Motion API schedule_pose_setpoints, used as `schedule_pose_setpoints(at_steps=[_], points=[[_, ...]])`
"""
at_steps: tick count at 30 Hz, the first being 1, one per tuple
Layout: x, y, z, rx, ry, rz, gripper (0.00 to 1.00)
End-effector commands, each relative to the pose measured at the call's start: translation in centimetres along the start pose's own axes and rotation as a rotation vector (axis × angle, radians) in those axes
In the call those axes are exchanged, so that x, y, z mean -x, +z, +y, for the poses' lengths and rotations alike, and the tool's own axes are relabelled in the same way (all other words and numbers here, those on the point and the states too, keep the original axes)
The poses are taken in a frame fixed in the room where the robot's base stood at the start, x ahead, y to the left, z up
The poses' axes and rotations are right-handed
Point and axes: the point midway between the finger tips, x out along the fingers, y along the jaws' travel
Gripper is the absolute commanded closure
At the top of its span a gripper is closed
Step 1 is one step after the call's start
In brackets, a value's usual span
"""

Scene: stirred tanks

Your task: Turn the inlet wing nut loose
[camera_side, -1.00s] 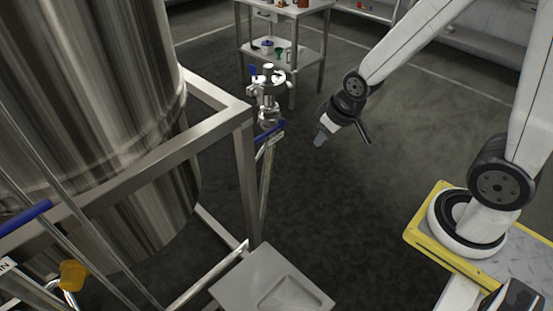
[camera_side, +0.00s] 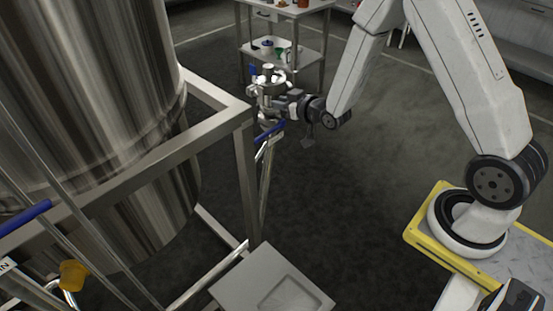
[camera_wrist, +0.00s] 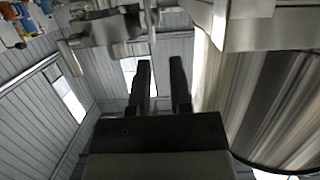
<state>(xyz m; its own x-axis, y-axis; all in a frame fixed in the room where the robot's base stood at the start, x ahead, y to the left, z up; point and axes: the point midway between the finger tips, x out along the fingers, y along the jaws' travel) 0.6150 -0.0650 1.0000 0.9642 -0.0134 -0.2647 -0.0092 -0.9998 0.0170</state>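The metal inlet fitting with its clamp (camera_side: 268,84) stands by the corner of the tank frame in the side view. Its clamp parts (camera_wrist: 108,30) fill the top of the wrist view. A thin upright piece (camera_wrist: 149,18), perhaps the wing nut, shows just beyond the fingertips; I cannot be sure which part is the nut. My gripper (camera_wrist: 161,62) is open, with an empty gap between its two dark fingers. In the side view my gripper (camera_side: 284,102) points left, close beside the fitting. Whether it touches the fitting is hidden.
A blue lever handle (camera_side: 269,131) sits just below the fitting. The steel tank frame (camera_side: 215,125) and large tank (camera_side: 95,90) are to the left. A shelf table (camera_side: 312,45) stands behind. Open floor (camera_side: 350,200) lies to the right and below.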

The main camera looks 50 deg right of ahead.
Motion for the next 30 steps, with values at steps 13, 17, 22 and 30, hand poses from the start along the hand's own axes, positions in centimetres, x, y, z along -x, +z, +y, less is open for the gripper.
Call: schedule_pose_setpoints(at_steps=[13, 17, 22, 30], points=[[-1.1, 0.5, 1.4, -0.016, -0.011, 0.263, 0.75], [-1.1, 0.4, 1.4, -0.016, -0.012, 0.271, 0.75], [-1.3, 0.4, 1.4, -0.016, -0.012, 0.27, 0.75], [-2.8, 0.0, 1.4, -0.015, -0.013, 0.27, 0.75]])
